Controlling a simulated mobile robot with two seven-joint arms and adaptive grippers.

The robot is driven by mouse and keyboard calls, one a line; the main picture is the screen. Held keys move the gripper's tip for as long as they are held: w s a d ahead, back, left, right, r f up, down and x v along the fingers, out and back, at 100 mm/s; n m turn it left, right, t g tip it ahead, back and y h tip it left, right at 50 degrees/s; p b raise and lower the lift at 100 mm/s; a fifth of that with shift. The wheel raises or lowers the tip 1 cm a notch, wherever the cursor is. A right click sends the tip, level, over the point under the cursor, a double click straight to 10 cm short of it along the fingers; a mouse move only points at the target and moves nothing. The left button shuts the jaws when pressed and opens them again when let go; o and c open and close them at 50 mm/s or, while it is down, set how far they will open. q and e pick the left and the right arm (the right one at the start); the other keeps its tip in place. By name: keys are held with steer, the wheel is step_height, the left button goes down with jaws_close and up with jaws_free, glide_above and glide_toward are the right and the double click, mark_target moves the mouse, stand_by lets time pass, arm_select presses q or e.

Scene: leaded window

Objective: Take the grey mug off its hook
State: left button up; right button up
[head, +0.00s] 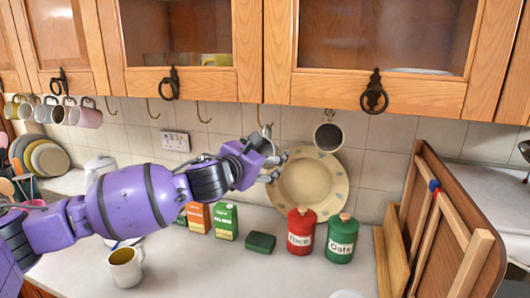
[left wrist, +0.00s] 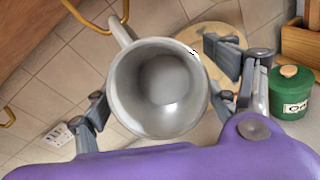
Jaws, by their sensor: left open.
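The grey mug (head: 328,136) hangs from a hook under the wall cupboards, in front of the tiled wall. Its open mouth faces the head camera. My left gripper (head: 278,167) is open and empty, a short way left of the mug and a little lower in the head view. In the left wrist view the mug (left wrist: 158,88) appears between the spread fingers, its mouth towards the camera. Its handle is at upper left, near a brass hook (left wrist: 88,18). I see no finger clearly touching it. My right gripper is not in view.
A cream plate (head: 322,182) leans on the wall below the mug. Red (head: 300,231) and green (head: 341,238) canisters stand on the counter. A wooden rack (head: 450,235) is at right. Several mugs hang at far left; a white mug (head: 125,268) stands below my arm.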

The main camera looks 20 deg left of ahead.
arm_select(q)
steer(key=c, duration=1.3)
steer(key=shift+c, duration=1.1)
steer(key=shift+r, duration=0.1)
